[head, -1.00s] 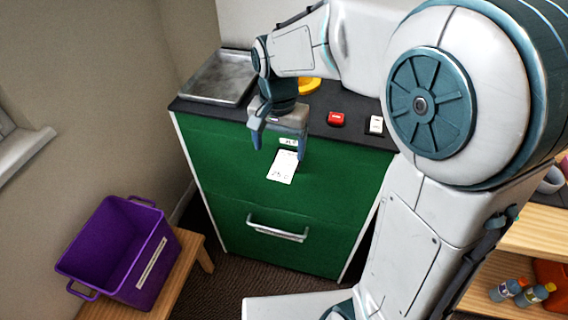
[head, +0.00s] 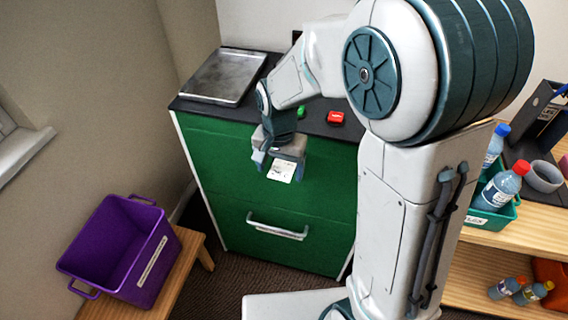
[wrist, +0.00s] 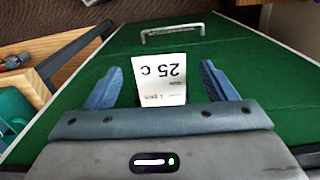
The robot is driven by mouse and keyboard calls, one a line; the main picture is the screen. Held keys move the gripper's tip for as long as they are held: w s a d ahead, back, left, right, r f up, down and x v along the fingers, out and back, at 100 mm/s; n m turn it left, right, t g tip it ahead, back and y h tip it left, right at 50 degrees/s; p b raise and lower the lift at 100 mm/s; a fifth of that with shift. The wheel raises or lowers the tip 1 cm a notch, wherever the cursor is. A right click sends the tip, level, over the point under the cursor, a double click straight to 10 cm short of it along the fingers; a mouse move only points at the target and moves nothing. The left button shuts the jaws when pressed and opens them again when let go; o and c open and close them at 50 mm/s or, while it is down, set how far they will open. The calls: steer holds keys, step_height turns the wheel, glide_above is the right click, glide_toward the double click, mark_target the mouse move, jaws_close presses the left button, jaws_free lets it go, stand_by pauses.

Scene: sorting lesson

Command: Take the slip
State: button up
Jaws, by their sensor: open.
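The slip (head: 281,172) is a small white paper with dark print, in front of the green cabinet's face below its top edge. In the wrist view the slip (wrist: 161,80) shows "25 c" upside down and lies between the two blue fingers. My gripper (head: 280,168) is open around the slip, with a finger on either side and apart from it. The slip's upper end is hidden behind my gripper in the head view.
The green cabinet (head: 230,190) has a metal handle (head: 277,226) below. A metal tray (head: 224,77), a green button (head: 301,112) and a red button (head: 335,118) are on top. A purple crate (head: 120,250) stands left; a bottle crate (head: 490,217) stands right.

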steer(key=shift+f, duration=0.25)
stand_by(0.4)
steer(key=c, duration=0.8)
